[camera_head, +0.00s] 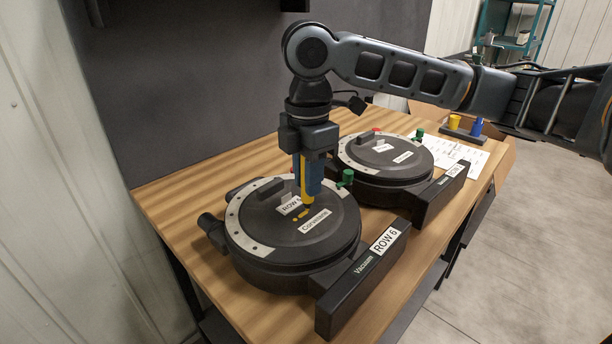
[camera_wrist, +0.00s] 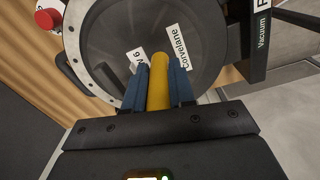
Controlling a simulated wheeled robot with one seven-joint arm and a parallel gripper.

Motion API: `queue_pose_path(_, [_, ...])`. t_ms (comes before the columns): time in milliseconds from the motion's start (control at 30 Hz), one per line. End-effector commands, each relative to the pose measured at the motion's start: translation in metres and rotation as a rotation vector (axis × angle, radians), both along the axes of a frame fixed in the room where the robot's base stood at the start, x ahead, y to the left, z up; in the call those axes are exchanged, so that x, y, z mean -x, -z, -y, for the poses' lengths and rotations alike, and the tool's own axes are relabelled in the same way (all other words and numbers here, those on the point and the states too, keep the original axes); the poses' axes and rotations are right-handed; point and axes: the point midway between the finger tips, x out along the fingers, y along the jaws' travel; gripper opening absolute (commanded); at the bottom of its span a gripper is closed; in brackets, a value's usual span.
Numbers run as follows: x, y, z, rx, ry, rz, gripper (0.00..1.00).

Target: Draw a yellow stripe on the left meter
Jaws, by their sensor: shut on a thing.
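The left meter (camera_head: 250,262) is a round black seed meter with a "ROW 6" label on its vacuum arm and "Corvelane" on its lid. Its lid (camera_wrist: 205,45) fills the wrist view. My gripper (camera_head: 307,190) is shut on a yellow marker (camera_head: 308,188), held upright over the lid, tip down at or very near the surface beside the Corvelane label. Small yellow marks (camera_head: 299,217) show on the lid near the tip. In the wrist view the yellow marker (camera_wrist: 158,88) sits between two blue fingers, its tip end hidden from clear sight.
A second, similar meter (camera_head: 390,160) stands behind and to the right. A holder with a yellow item (camera_head: 454,122) and a blue marker (camera_head: 477,127) stands at the back right near a paper sheet (camera_head: 462,155).

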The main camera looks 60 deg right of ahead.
Motion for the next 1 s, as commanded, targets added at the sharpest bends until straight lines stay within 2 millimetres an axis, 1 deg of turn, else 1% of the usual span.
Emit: queue_pose_path(1000, [0.0023,0.0010,0.0069,-0.001,0.000,0.000,0.00])
